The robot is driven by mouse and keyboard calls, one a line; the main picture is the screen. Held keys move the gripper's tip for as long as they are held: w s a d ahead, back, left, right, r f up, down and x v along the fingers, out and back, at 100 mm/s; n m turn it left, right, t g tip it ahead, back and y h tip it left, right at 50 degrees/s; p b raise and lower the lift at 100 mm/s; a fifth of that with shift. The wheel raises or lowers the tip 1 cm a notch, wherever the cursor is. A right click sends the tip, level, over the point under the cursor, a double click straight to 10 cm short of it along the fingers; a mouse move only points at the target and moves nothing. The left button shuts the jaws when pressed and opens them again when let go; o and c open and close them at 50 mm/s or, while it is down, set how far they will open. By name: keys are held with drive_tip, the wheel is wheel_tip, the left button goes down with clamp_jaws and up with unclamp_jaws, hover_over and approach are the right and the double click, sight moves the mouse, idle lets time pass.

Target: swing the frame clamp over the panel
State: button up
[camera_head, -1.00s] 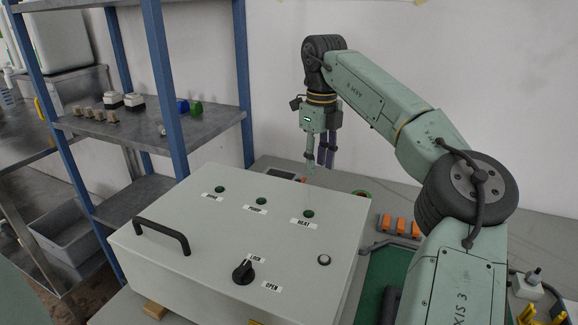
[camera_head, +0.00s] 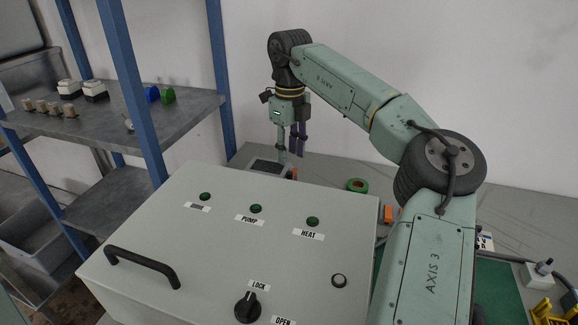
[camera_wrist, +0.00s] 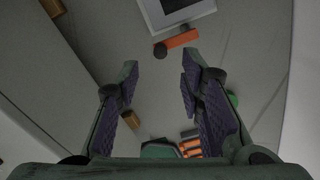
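The panel (camera_wrist: 178,10) is a dark sheet in a pale frame at the top of the wrist view. In the head view it lies on the table behind the big box (camera_head: 265,166). The frame clamp (camera_wrist: 180,40) looks like an orange bar with a dark round knob at its left end, beside the panel's lower edge. In the head view a bit of its orange (camera_head: 294,174) shows. My gripper (camera_wrist: 160,75) is open and empty, its purple-padded fingers apart below the clamp. In the head view my gripper (camera_head: 291,153) points down near the panel; its height above the table is unclear.
A grey control box (camera_head: 230,235) with a black handle and knob fills the front. A green ring (camera_head: 357,185) lies right of my gripper. Orange blocks (camera_wrist: 190,145) and a wooden block (camera_wrist: 130,119) lie below. Blue-post shelving (camera_head: 140,100) stands left.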

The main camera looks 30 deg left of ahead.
sight(289, 172)
wheel_tip(289, 172, down, 6)
drive_tip(key=shift+r+p, duration=0.15)
drive_tip(key=shift+p, duration=0.35)
drive_tip(key=shift+c, duration=0.4)
clamp_jaws()
